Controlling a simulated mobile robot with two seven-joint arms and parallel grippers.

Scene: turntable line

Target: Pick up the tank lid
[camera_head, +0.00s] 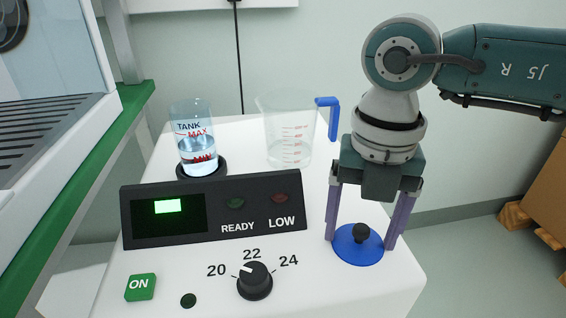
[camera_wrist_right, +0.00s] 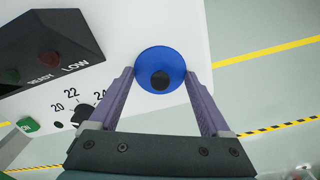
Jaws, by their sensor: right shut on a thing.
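The tank lid (camera_head: 358,253) is a blue disc with a black knob, over the right front part of the white machine top. It also shows in the wrist view (camera_wrist_right: 160,58). My right gripper (camera_head: 360,243) points down with its purple fingers on opposite sides of the disc, shut on its rim; the knob stands between them. I cannot tell whether the lid touches the top or is slightly raised. The clear tank (camera_head: 196,138), marked TANK and MAX, stands at the back left, uncovered, with water in it. My left gripper is not in view.
A clear measuring jug (camera_head: 286,132) with a blue handle stands behind the lid. The black display panel (camera_head: 215,212) with READY and LOW lamps lies left of it. A dial (camera_head: 254,281) and green ON button (camera_head: 140,287) are in front. The right edge of the top is close.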

